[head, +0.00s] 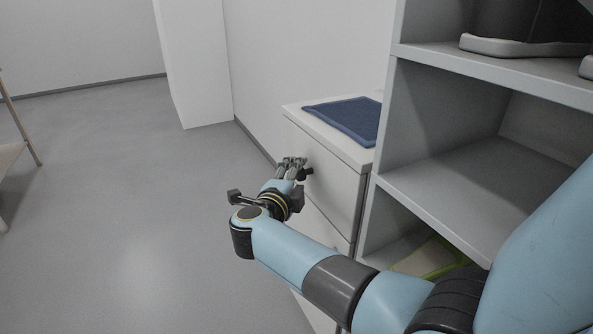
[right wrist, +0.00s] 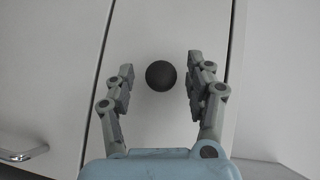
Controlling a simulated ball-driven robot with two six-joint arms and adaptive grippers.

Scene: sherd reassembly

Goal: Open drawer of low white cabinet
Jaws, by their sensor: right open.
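The low white cabinet (head: 335,188) stands against the wall in the head view, left of the grey shelf, with drawer fronts facing left. My right gripper (head: 293,162) is at its upper drawer front. In the right wrist view the drawer front (right wrist: 165,30) fills the middle, and a round dark knob (right wrist: 161,76) sits on it. My right gripper (right wrist: 158,82) is open, with one finger on each side of the knob and a gap to both. In the head view the gripper hides most of the knob. My left gripper is not in view.
A dark blue mat (head: 347,117) lies on the cabinet top. A grey open shelf (head: 465,185) stands close on the right, with a green-edged item (head: 430,258) low inside. A metal bar handle (right wrist: 22,154) shows on a neighbouring front.

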